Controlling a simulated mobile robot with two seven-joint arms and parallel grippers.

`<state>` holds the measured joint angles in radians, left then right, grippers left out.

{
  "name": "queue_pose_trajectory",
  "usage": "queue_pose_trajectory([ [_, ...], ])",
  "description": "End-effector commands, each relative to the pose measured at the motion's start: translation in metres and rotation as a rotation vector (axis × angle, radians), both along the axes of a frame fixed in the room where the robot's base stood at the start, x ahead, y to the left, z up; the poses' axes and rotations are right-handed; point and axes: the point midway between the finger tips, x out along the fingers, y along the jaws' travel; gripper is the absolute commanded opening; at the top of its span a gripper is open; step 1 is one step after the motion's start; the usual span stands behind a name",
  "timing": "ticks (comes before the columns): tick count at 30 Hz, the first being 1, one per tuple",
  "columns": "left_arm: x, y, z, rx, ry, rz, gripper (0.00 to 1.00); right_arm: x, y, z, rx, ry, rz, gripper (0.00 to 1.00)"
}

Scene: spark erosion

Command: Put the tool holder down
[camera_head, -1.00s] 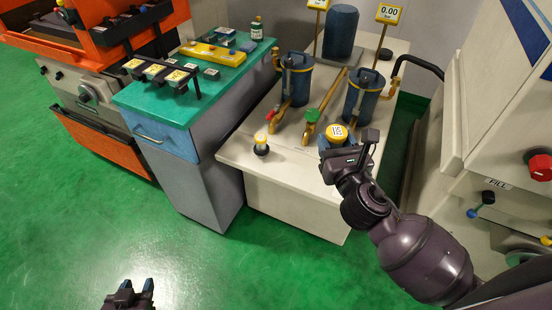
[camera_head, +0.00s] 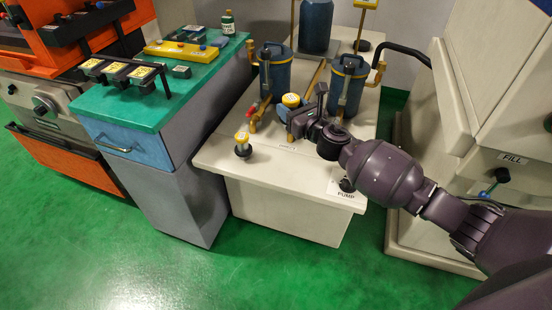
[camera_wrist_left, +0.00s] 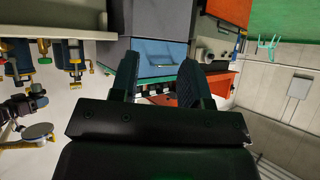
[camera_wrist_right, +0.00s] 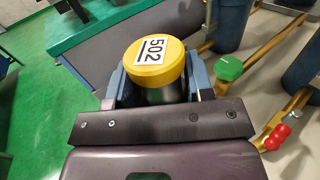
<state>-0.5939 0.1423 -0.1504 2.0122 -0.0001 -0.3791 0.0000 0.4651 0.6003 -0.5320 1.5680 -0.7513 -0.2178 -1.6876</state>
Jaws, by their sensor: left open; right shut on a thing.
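The tool holder has a round yellow cap marked 502 and a dark body below it; it fills the middle of the right wrist view (camera_wrist_right: 153,62) and also shows in the head view (camera_head: 291,100). My right gripper (camera_head: 295,115) is shut on it from the sides, above the cream top of the pump unit (camera_head: 270,165). I cannot tell whether its lower end touches that top.
Blue canisters (camera_head: 347,80) and brass pipes with a green valve knob (camera_wrist_right: 229,68) stand close behind the held holder. A green-topped cabinet (camera_head: 135,105) with a rack of yellow-labelled holders (camera_head: 118,72) is at left. The cream top's front is mostly clear.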

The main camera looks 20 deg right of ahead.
Motion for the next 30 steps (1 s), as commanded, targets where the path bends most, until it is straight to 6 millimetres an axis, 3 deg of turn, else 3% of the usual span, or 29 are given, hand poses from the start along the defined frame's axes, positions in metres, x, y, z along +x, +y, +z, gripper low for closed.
queue_pose_trajectory([
  [1,-0.002,0.0,-0.01,0.0,0.012,-0.001,0.43,-0.001,0.001,-0.02,0.003,0.011,-0.001,0.1],
  [3,-0.002,-0.001,-0.018,0.0,0.019,-0.003,0.43,-0.001,0.001,-0.037,0.003,0.011,-0.001,0.1],
  [15,0.005,-0.005,-0.041,0.002,0.037,-0.021,0.43,-0.002,0.001,-0.12,0.004,0.012,-0.002,0.1],
  [19,0.007,-0.006,-0.042,0.004,0.036,-0.027,0.43,-0.001,0.0,-0.134,0.003,0.007,-0.002,0.1],
  [26,0.007,-0.005,-0.045,0.007,0.039,-0.03,0.43,-0.001,0.0,-0.141,0.001,0.001,-0.001,0.1],
  [30,0.002,-0.004,-0.056,0.007,0.057,-0.029,0.43,-0.001,0.001,-0.16,0.002,0.007,-0.001,0.1],
])
